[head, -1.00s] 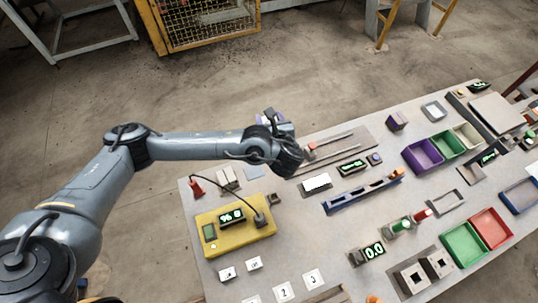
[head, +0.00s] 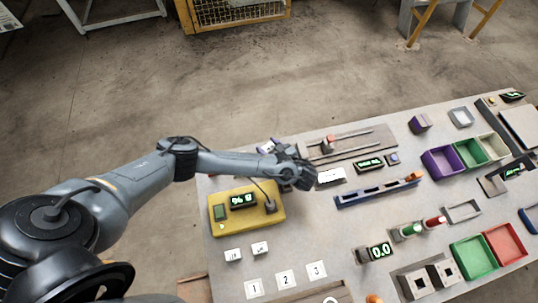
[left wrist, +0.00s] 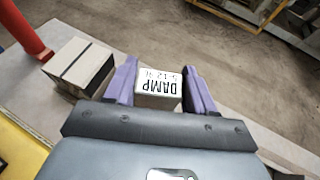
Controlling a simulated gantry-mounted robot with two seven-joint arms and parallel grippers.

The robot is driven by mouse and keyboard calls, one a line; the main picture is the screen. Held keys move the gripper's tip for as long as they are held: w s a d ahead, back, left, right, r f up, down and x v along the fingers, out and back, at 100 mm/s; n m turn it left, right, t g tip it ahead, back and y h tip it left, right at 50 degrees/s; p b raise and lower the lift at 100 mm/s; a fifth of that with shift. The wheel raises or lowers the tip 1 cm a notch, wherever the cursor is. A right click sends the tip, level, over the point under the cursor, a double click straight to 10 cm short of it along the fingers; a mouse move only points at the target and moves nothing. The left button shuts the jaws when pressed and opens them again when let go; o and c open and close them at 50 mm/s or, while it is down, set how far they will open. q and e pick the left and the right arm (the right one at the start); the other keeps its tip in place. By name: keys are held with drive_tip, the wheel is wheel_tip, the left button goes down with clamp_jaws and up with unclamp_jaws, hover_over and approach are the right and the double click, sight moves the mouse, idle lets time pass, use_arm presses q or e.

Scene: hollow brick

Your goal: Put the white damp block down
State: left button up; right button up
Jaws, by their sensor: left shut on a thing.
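In the left wrist view, a white block (left wrist: 158,86) marked "DAMP" and "5-12 %" sits between the two purple fingers of my left gripper (left wrist: 160,84). The gripper is shut on it. In the head view the left gripper (head: 268,147) is at the back left of the table, behind the yellow meter (head: 230,220). The held block is mostly hidden there by my wrist. I cannot tell whether its underside touches the table. My right gripper is in neither view.
In the left wrist view, a tan and grey block (left wrist: 82,66) stands close left of the fingers, with a red post (left wrist: 22,28) beyond it. In the head view, a white plate (head: 331,176) and a blue rack (head: 378,190) lie right of my wrist. The table's back edge is near.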

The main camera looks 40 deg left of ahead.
sight(269, 151)
use_arm(q)
drive_tip(key=shift+f+b, duration=0.4)
drive_tip(key=shift+f, duration=1.2)
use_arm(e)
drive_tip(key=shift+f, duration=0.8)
use_arm(q)
drive_tip(key=shift+f, duration=0.4)
drive_tip(key=shift+b, duration=0.3)
drive_tip(key=shift+f, duration=0.2)
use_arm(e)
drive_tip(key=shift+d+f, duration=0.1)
use_arm(q)
drive_tip(key=o, duration=1)
drive_tip(key=shift+r, duration=0.1)
